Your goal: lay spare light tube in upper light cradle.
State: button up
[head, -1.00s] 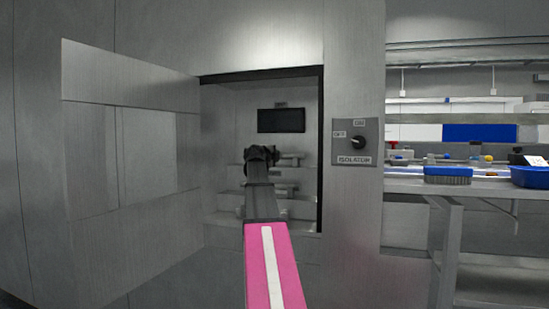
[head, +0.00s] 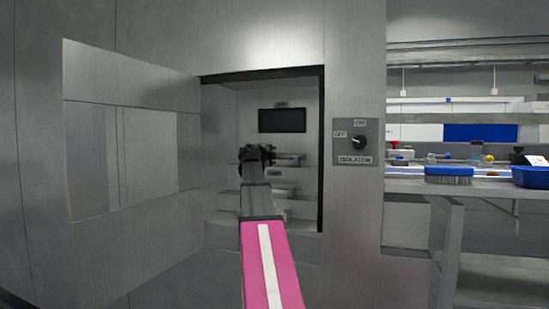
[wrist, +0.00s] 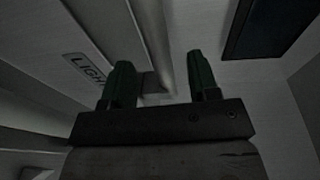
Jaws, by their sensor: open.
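My gripper (wrist: 160,84) is open, with its two green fingers apart, in the wrist view. A pale rounded bar (wrist: 158,40), which looks like the light tube, runs down toward the gap between the fingers; I cannot tell if it touches them. Beside it is a pale ledge with a label reading "LIGH" (wrist: 84,67), cut off by a finger. In the head view my gripper is inside the wall recess, mostly hidden by my wrist, near the upper ledge (head: 290,160). A lower ledge (head: 283,189) shows below. I cannot tell which ledge the bar is on.
The recess has a dark panel (head: 282,120) at its back, also in the wrist view (wrist: 268,27). An open metal door (head: 130,110) stands left. An isolator switch (head: 357,142) is right of the opening. A bench (head: 480,188) farther right holds a blue brush (head: 448,174).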

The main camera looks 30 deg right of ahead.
jog(key=v, duration=0.8)
jog(key=shift+w, duration=0.1)
